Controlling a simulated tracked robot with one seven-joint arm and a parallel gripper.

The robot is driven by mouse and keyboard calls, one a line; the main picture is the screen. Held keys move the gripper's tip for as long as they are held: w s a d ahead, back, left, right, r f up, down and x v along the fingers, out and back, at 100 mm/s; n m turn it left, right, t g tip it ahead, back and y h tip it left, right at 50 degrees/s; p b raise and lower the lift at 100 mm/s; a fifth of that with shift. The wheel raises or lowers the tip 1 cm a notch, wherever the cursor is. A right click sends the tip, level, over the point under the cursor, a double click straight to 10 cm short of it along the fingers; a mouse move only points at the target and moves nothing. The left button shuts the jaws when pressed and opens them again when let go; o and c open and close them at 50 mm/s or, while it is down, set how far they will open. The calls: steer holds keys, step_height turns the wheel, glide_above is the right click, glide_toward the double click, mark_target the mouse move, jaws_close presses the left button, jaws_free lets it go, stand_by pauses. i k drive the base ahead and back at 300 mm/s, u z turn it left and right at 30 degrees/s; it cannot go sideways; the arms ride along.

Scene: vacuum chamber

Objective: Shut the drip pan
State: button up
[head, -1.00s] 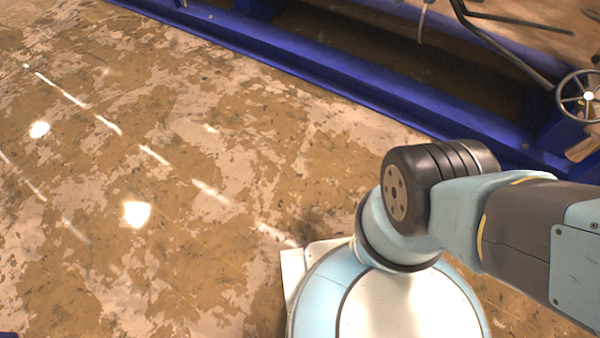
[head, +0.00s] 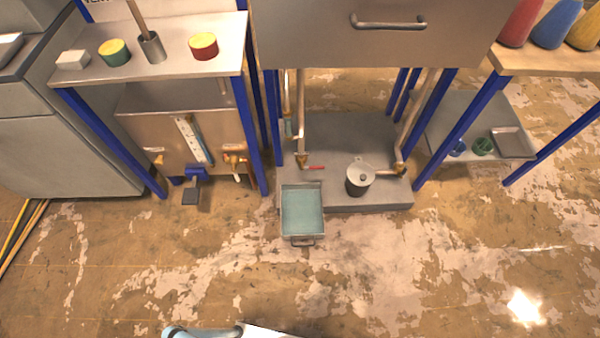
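The drip pan (head: 302,238) is a small grey drawer-like tray with a teal inside and a handle at its front. It sticks out toward me from the front of a low grey plinth (head: 335,135), so it stands open over the floor. Its inside shows no clear object. My gripper is not in view; only a small part of my own body shows at the bottom edge.
A grey pot (head: 360,178) stands on the plinth right of the pan, near a red-handled valve (head: 312,167). Blue legs hold a large grey box (head: 375,40) above. A foot pedal (head: 191,190) is at left. The floor in front is clear.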

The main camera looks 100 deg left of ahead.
mark_target(302, 209)
steer(key=u, duration=1.05)
steer(key=i, duration=0.3)
steer(key=u, duration=2.2)
steer(key=k, duration=0.9)
steer(key=u, duration=0.2)
steer(key=i, duration=0.75)
